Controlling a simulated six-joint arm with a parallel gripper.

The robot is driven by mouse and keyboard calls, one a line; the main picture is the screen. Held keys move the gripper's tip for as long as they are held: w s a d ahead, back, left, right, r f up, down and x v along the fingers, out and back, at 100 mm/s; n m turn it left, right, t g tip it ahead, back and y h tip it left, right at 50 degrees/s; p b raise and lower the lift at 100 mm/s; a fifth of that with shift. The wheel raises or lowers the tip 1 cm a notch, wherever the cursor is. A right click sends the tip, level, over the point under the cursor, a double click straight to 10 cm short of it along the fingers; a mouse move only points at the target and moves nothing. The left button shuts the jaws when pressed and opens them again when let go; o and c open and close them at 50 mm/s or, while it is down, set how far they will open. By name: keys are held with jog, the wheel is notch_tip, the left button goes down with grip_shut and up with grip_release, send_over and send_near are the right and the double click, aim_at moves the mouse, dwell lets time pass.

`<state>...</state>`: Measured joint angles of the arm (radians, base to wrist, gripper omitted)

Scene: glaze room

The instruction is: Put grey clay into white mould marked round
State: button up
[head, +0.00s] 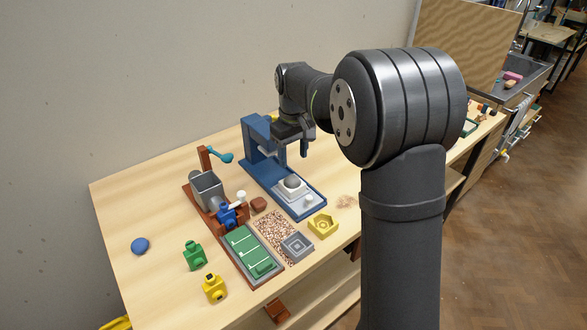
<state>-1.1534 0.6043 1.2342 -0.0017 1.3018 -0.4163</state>
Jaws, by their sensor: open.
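A grey lump of clay (292,181) sits in or on a white mould (285,196), on the base of a blue press (262,182). I cannot tell how deep the clay lies, and no marking on the mould can be read from here. My gripper (304,149) is open, beside the upper part of the press, above and behind the clay and apart from it. My wrist hides part of the press, and the fingers show only in part.
A grey square mould (297,247) and a yellow mould (323,225) stand in front. Bare table lies at far left near a blue disc (139,246).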

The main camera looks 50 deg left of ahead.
notch_tip(320, 180, up, 5)
send_over(294, 184)
jog(key=shift+a+f, duration=0.15)
jog(key=shift+f, duration=0.1)
notch_tip(294, 184, down, 13)
jog(key=shift+r, duration=1.55)
